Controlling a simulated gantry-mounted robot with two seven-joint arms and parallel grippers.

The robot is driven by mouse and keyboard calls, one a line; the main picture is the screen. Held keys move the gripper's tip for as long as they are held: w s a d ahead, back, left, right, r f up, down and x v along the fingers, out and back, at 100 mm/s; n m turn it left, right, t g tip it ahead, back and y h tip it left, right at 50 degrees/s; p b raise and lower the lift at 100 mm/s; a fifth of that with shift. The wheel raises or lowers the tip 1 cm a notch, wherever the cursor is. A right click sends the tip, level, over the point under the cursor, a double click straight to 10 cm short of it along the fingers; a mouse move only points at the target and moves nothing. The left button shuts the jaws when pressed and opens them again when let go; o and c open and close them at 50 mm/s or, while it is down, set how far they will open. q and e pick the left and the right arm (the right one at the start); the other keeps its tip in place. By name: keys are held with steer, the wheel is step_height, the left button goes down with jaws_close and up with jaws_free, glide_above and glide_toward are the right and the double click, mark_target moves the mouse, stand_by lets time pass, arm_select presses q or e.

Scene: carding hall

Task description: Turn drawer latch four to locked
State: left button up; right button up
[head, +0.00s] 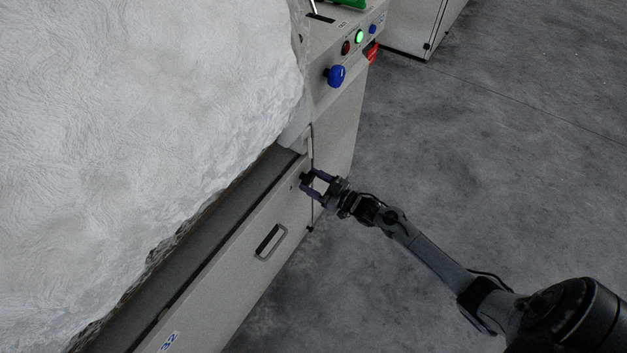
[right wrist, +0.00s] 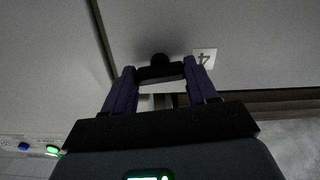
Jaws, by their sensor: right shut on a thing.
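Drawer latch four is a small black turn-knob with a bar (right wrist: 160,71) on the grey drawer front (head: 225,275). A white label with an upside-down 4 (right wrist: 204,57) is beside it in the right wrist view. My right gripper (head: 309,183) is at the latch, near the drawer front's upper right corner. In the right wrist view its two purple fingers (right wrist: 161,78) are shut on the ends of the bar, which lies roughly crosswise in the picture. In the head view the fingers partly hide the latch. My left gripper is not in view.
A recessed drawer handle (head: 270,243) is on the same front, left of the gripper. A large white fibre mass (head: 140,110) fills the upper left. The machine's end panel has a green light (head: 359,37) and a blue knob (head: 335,76). Open concrete floor (head: 470,150) lies to the right.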

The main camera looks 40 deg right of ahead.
steer(key=n+p, duration=0.1)
steer(key=n, duration=0.2)
steer(key=shift+r+p, duration=0.15)
steer(key=shift+p, duration=0.15)
steer(key=shift+n+p, duration=1.6)
steer(key=shift+n, duration=5.1)
steer(key=o, duration=1.1)
steer(key=shift+c, duration=0.2)
steer(key=shift+s, duration=0.1)
